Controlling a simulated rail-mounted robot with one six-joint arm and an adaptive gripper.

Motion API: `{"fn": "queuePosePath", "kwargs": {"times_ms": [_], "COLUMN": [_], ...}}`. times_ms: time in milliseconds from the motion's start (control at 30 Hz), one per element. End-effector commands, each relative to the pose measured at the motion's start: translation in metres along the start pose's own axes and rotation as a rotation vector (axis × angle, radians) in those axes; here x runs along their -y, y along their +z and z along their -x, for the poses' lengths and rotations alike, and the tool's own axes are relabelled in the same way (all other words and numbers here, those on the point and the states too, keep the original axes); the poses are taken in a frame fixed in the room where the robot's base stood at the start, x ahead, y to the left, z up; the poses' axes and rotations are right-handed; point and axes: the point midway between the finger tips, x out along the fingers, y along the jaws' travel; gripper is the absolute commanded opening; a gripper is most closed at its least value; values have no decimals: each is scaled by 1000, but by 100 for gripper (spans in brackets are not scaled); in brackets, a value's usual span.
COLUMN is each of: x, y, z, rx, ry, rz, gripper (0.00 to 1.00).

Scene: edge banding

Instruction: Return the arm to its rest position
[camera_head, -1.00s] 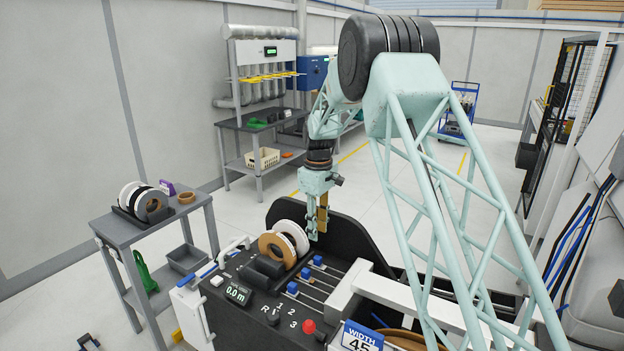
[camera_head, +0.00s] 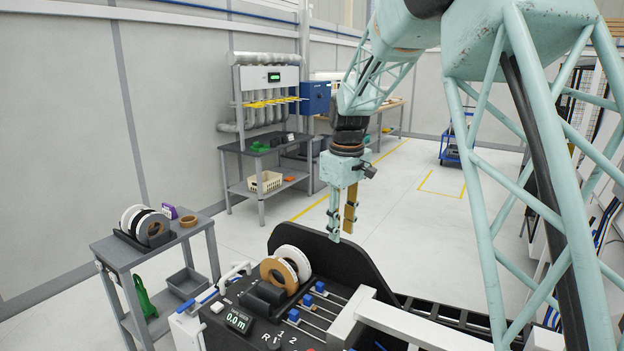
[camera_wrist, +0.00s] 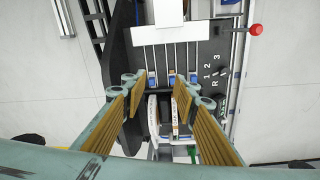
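My gripper (camera_head: 342,222) hangs pointing down over the black edge-banding machine (camera_head: 345,268), near its tall back plate. In the wrist view my gripper (camera_wrist: 157,88) has its two yellow-padded fingers well apart, with nothing held between them. A brown roll (camera_head: 268,276) and a white roll (camera_head: 298,258) stand upright on the machine, left of and below the gripper. In the wrist view the rolls show below the fingers, and a white roll (camera_wrist: 153,109) is seen edge-on. My pale green lattice arm fills the right side of the head view.
A grey cart (camera_head: 117,253) at left holds several rolls (camera_head: 150,228) in a black holder. A workbench (camera_head: 262,150) with a cream crate (camera_head: 265,182) stands behind. A blue trolley (camera_head: 449,152) is far back. Floor between bench and machine is clear.

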Motion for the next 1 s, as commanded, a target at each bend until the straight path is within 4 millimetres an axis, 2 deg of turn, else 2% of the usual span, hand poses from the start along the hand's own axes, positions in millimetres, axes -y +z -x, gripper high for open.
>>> {"fn": "queuePosePath", "kwargs": {"times_ms": [33,400,1000], "x": [2,23,65], "y": [7,57,145], "z": [10,64,133], "rx": [-4,-28,-69], "ry": [3,21,47], "rz": [-11,-97,-239], "gripper": [27,27,27]}}
